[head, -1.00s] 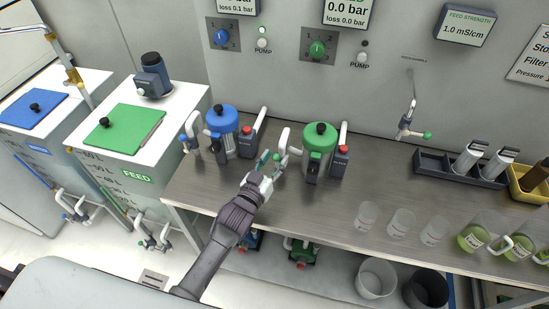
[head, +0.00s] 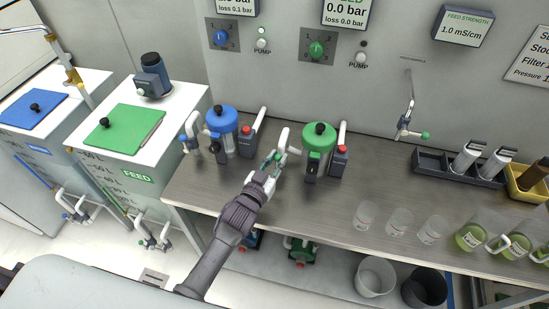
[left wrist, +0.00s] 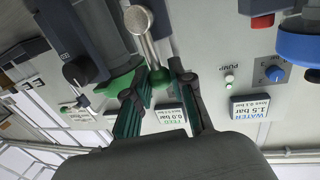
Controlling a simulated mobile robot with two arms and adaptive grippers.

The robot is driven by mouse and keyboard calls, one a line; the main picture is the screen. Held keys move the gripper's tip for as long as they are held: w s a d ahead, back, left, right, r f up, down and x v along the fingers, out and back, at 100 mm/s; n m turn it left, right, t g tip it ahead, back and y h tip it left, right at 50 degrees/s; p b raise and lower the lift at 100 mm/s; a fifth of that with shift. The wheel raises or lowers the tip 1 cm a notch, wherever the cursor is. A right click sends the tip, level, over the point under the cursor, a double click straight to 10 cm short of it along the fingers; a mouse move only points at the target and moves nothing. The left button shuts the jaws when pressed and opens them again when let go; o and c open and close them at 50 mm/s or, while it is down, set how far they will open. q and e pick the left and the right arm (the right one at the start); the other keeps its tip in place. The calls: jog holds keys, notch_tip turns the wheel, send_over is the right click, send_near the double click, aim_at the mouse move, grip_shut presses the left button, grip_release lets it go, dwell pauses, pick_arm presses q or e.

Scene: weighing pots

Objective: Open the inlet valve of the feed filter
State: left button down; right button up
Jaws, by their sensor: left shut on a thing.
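The feed filter (head: 319,141) is a green-capped housing on the bench in the head view. A white inlet pipe (head: 283,138) rises at its left, with the inlet valve low on it. My left gripper (head: 273,161) is at this valve, left of the filter. In the left wrist view, the valve's green-ended handle (left wrist: 160,77) sits between the green-padded fingers of my left gripper (left wrist: 160,92), which are shut on it. The fingers partly hide the valve in the head view, so its exact angle is hard to tell. My right gripper is not in view.
A blue-capped filter (head: 221,121) stands left of the gripper. A dark box with a red knob (head: 339,158) is right of the feed filter. Clear beakers (head: 399,221) stand near the bench's front edge. The bench in front of the feed filter is clear.

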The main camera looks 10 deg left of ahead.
pick_arm(q)
jog(key=c, duration=1)
grip_release()
jog(key=v, duration=1.2)
jog(key=shift+f, duration=0.1)
